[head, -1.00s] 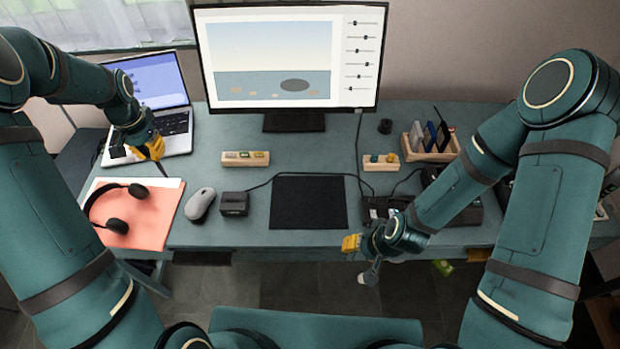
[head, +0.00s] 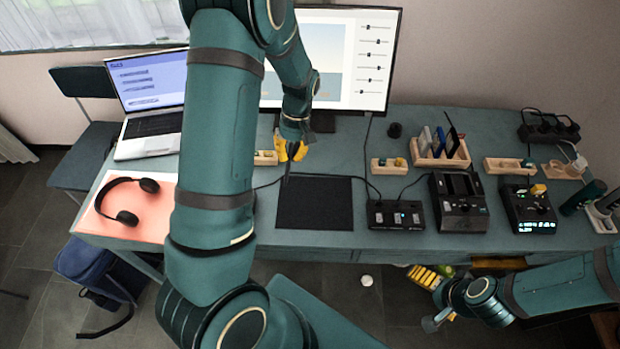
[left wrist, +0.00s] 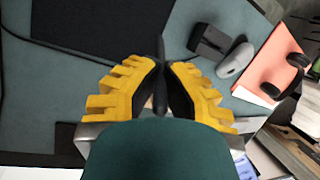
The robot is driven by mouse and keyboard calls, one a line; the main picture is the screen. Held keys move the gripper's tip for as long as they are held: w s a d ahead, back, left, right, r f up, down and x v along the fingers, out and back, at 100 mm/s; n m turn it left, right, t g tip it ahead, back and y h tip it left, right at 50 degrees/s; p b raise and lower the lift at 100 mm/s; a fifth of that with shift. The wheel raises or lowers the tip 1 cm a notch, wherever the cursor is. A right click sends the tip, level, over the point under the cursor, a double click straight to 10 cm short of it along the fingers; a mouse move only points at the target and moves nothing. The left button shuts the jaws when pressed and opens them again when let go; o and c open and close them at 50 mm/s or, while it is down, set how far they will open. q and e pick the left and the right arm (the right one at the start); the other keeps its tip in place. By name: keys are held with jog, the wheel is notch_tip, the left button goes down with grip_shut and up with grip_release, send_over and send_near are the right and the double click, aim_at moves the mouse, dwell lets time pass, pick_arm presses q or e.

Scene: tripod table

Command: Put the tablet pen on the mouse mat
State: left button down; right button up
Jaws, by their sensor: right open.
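The tablet pen (head: 288,165) is a thin dark stick held by my left gripper (head: 291,150). In the left wrist view the yellow fingers (left wrist: 162,88) close on the dark pen (left wrist: 160,72) from both sides. The black mouse mat (head: 318,206) lies flat on the desk; its edge also shows at the upper left of the left wrist view (left wrist: 95,22). In the head view the pen points down by the mat's back left corner; whether it touches cannot be told. My right gripper (head: 425,280) is open, low in front of the desk, partly hidden.
Headphones (head: 130,217) lie on a pink folder (head: 160,231) at left. A dark box (left wrist: 210,42) and grey mouse (left wrist: 236,60) sit left of the mat, hidden by my arm in the head view. Small devices (head: 396,214) stand at right; the monitor (head: 362,60) is behind.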

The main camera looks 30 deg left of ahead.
pick_arm(q)
jog(key=s+d+r+n+t+h+p, duration=0.1)
jog(key=d+n+t+h, duration=0.3)
jog(key=n, duration=0.8)
jog(key=s+d+n+t+h, duration=0.4)
jog(key=d+n+t+h, duration=0.1)
jog(key=n, duration=0.6)
jog(key=shift+s+r+n+t+h+p, duration=0.25)
jog(key=shift+r+n+t+h+p, duration=0.15)
jog(key=shift+h, duration=0.1)
jog(key=shift+d, duration=0.1)
notch_tip(320, 180, down, 10)
jog(key=b, duration=0.7)
jog(key=shift+f+b, duration=0.25)
jog(key=shift+b, duration=0.1)
jog(key=shift+f+b, duration=0.7)
jog(key=shift+f, duration=0.35)
